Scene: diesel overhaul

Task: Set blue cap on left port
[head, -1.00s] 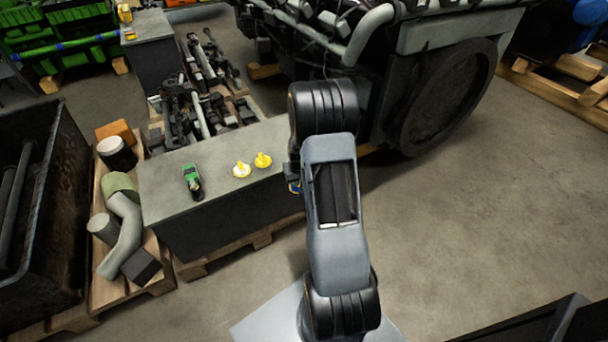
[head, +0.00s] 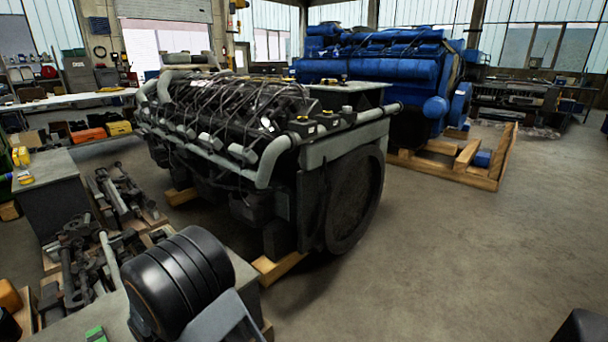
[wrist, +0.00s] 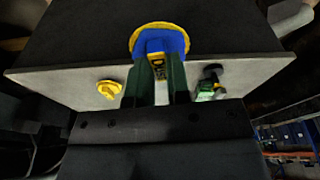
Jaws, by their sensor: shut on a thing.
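In the wrist view the blue cap (wrist: 176,40), with a yellow rim and a yellow label, is held at the tips of my gripper (wrist: 160,68). The two dark green fingers are shut on it, above the grey bench top (wrist: 60,82). In the head view my gripper and the blue cap are out of sight; only my arm shows at the lower left. The dark engine (head: 235,120) stands beyond, with small yellow-marked fittings (head: 302,119) on its near top end. I cannot tell which of these is the left port.
A yellow cap (wrist: 109,90) and a green tool (wrist: 206,92) lie on the bench in the wrist view. Loose engine parts (head: 75,250) lie left of the engine. A blue engine (head: 375,70) stands behind. The floor at right (head: 470,250) is clear.

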